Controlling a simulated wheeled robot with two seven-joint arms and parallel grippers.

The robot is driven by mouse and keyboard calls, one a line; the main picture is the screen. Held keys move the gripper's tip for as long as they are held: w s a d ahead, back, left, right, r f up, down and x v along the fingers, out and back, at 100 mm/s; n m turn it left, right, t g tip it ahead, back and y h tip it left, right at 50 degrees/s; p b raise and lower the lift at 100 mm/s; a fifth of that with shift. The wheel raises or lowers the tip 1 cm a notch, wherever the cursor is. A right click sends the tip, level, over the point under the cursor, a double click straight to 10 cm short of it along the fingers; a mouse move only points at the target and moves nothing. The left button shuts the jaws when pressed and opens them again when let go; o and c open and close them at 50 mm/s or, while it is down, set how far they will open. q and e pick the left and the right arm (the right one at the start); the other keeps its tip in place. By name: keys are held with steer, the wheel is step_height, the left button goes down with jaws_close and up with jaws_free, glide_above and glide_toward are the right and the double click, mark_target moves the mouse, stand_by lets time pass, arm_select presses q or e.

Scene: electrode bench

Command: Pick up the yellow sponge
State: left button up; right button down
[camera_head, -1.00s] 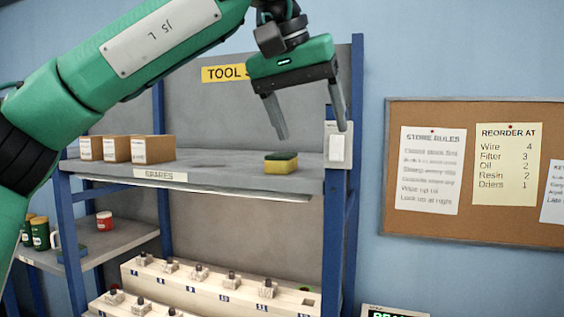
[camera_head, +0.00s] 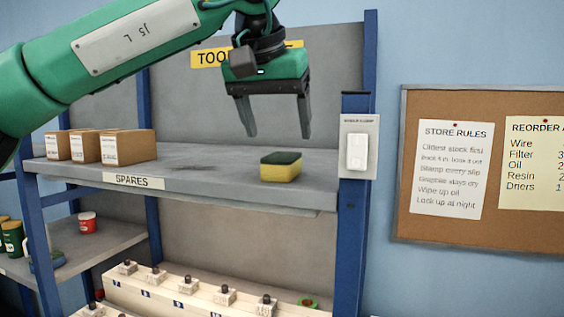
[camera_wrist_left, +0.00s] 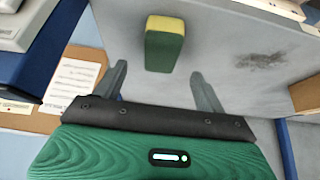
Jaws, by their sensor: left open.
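The yellow sponge (camera_head: 281,167) has a dark green top layer and lies on the grey shelf labelled SPARES (camera_head: 215,187), near its right end. My left gripper (camera_head: 279,135) is open and empty, pointing down above the sponge and apart from it. In the left wrist view the sponge (camera_wrist_left: 165,46) lies beyond the fingertips, between the lines of the two open fingers (camera_wrist_left: 157,72). My right gripper is in neither view.
Several cardboard boxes (camera_head: 100,147) stand at the shelf's left end. A blue post (camera_head: 355,225) with a white switch (camera_head: 357,151) rises just right of the sponge. The shelf between boxes and sponge is clear. Numbered wooden racks (camera_head: 190,300) stand below.

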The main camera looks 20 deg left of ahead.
mark_target(282, 155)
arm_select(q)
steer(key=shift+w+f, duration=0.4)
steer(key=shift+f, duration=0.1)
steer(key=shift+w+f, duration=0.2)
steer(key=shift+f, duration=0.05)
steer(key=shift+w+f+p, duration=0.2)
steer(key=shift+f+p, duration=0.3)
steer(key=shift+p, duration=0.05)
steer(key=p+x, duration=0.1)
steer(key=x, duration=0.2)
steer(key=shift+f, duration=0.15)
steer(key=shift+w+f, duration=0.15)
steer(key=shift+f, duration=0.1)
steer(key=c, duration=0.9)
steer(key=shift+c, duration=0.8)
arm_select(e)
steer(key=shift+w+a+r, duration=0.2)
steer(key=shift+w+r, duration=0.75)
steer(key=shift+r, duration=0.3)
